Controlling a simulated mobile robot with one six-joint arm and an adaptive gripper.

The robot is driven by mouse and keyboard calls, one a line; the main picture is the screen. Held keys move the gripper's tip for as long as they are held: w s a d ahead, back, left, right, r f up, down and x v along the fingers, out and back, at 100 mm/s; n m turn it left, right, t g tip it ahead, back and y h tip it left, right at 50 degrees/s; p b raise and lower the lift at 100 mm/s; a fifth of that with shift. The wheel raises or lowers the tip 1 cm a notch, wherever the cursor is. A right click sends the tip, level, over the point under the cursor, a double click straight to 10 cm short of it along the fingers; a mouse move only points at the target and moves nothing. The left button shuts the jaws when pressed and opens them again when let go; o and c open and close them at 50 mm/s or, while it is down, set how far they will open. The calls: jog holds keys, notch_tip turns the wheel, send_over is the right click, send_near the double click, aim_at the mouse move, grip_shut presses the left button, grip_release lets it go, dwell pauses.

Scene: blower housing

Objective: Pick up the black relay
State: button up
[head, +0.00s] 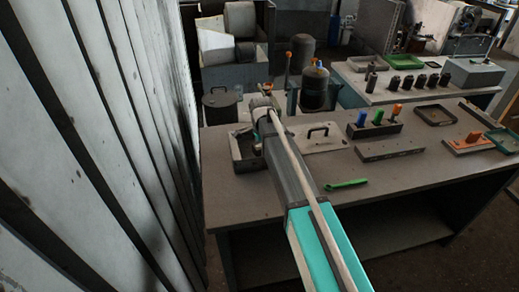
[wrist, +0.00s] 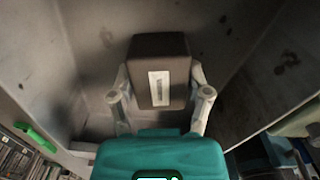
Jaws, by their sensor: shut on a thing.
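The black relay (wrist: 158,62), a dark box with a pale label, sits between the two fingers of my gripper (wrist: 160,84) in the wrist view. The fingers press on its left and right sides, and my gripper is shut on it. In the head view my arm reaches over the left part of the workbench (head: 245,196), and the gripper end (head: 262,104) is near the bench's far left edge, above a shallow dark tray (head: 240,164). The relay cannot be made out clearly in the head view.
A holder with coloured-handled items (head: 374,130) stands further right. A dark pot (head: 220,107) is behind the tray. A ribbed wall (head: 95,130) runs along the left.

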jog(key=shift+r, duration=0.1)
notch_tip(320, 180, up, 3)
jog(key=p, duration=0.2)
jog(key=shift+f+p, duration=0.2)
jog(key=shift+p, duration=0.2)
jog(key=s+d+r+p, duration=0.3)
jog(key=s+r+p, duration=0.7)
jog(key=s, duration=0.3)
jog(key=shift+s+d, duration=0.25)
jog(key=shift+d, duration=0.15)
